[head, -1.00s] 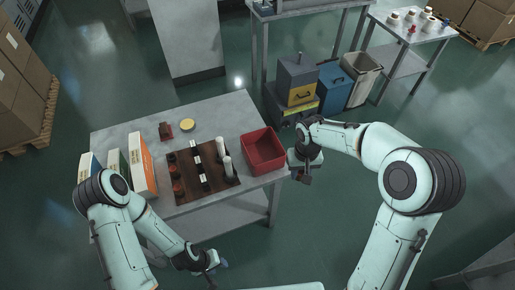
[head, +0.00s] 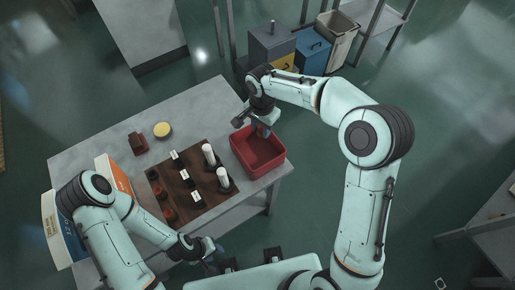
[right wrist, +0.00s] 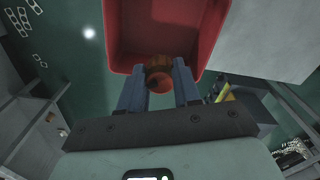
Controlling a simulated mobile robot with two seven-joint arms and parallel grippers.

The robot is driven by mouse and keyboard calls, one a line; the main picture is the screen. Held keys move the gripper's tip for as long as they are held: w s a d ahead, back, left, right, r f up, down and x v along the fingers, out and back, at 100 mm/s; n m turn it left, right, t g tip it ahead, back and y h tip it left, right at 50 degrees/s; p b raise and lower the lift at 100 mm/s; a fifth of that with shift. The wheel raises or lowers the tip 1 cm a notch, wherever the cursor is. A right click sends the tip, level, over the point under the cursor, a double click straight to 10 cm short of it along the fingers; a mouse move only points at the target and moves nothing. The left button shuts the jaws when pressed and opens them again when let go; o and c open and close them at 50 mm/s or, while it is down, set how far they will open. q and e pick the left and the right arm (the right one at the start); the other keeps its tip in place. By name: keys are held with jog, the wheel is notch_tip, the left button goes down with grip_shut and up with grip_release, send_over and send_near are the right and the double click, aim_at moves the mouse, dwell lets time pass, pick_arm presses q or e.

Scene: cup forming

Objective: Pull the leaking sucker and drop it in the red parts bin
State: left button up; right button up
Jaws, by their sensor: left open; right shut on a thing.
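My right gripper (head: 260,130) is shut on a small orange-brown sucker (right wrist: 158,70), which shows between its blue-grey fingers in the right wrist view. In the head view, this gripper is over the far part of the red parts bin (head: 271,170), at the right edge of the table. The bin also fills the upper middle of the right wrist view (right wrist: 125,40). I see nothing lying in the visible part of the bin. My left gripper (head: 214,252) is open and empty near the table's front edge, away from the bin.
A brown board (head: 190,183) holds reddish suckers, labelled black pieces and white cylinders. A yellow disc (head: 161,129) and a reddish-brown block (head: 138,143) lie behind it. An orange-and-white box (head: 118,176) stands at the left. Blue (head: 312,50) and grey-yellow bins stand behind the table.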

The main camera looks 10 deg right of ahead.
aim_at(261, 136)
notch_tip(261, 136, down, 5)
jog(key=shift+r+b, duration=0.1)
jog(key=shift+b, duration=1)
pick_arm(q)
jog(key=s+f, duration=0.1)
jog(key=f, duration=0.2)
jog(key=shift+s, duration=0.4)
pick_arm(e)
jog(key=o, duration=1.1)
notch_tip(261, 136, up, 13)
jog(key=shift+r+p, duration=0.2)
jog(key=shift+p, duration=0.5)
pick_arm(q)
jog(key=shift+w+r, duration=0.5)
jog(key=shift+r, duration=0.35)
jog(key=shift+s, duration=0.1)
